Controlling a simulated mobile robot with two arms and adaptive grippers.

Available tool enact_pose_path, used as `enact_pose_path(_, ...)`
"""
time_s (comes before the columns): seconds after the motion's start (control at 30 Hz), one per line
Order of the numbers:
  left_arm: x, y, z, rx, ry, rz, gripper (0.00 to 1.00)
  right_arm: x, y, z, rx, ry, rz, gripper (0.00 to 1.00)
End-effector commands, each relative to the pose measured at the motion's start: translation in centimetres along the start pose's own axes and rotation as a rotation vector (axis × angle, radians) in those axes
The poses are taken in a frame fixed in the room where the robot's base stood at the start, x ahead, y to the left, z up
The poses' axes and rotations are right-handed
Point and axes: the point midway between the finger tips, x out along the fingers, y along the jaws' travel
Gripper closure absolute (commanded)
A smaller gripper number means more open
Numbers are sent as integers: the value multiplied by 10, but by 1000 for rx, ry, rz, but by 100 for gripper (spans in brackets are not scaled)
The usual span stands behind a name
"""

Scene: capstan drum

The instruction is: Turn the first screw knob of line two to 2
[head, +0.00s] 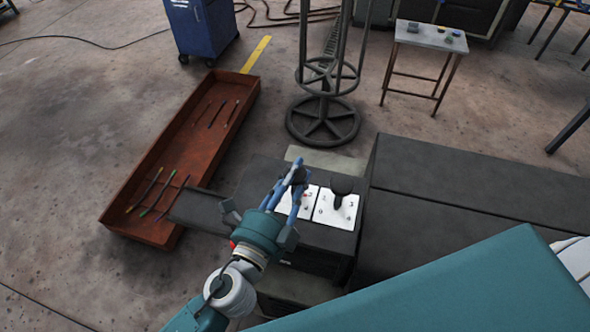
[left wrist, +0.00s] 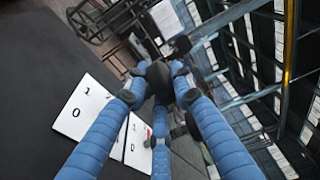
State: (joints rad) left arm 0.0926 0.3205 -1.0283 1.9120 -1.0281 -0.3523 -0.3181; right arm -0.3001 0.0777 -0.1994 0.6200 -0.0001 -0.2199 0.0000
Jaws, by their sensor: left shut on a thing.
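Two white plates with printed numbers lie side by side on top of a dark box. The left plate (head: 308,201) is partly hidden by my left gripper. The right plate (head: 345,211) bears an upright black knob (head: 341,186). My left gripper (head: 297,176) reaches over the left plate with its blue fingers closed. In the left wrist view the fingers (left wrist: 160,82) are shut around a rounded black knob (left wrist: 158,74). A plate marked 1 and 0 (left wrist: 88,100) shows beside them there. The held knob's pointing direction cannot be told. My right gripper is not in view.
A long rusty tray (head: 165,160) with several thin rods lies on the floor at the left. A metal frame with round wheels (head: 323,120) stands behind the box. A small table (head: 432,38) and a blue cabinet (head: 202,25) stand farther back. A large dark block (head: 460,200) adjoins at right.

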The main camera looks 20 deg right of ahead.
Motion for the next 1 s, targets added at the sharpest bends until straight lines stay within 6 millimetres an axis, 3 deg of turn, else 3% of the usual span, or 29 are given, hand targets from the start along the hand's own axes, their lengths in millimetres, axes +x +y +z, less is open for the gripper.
enact_pose_path(0.07, -1, 10, -4, -14, -73, 9, 100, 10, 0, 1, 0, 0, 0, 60)
enact_pose_path(0.5, 0, 12, -2, -8, -387, 12, 100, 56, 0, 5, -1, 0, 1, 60)
enact_pose_path(1.0, -1, 9, -2, -4, -487, 16, 100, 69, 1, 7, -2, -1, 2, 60)
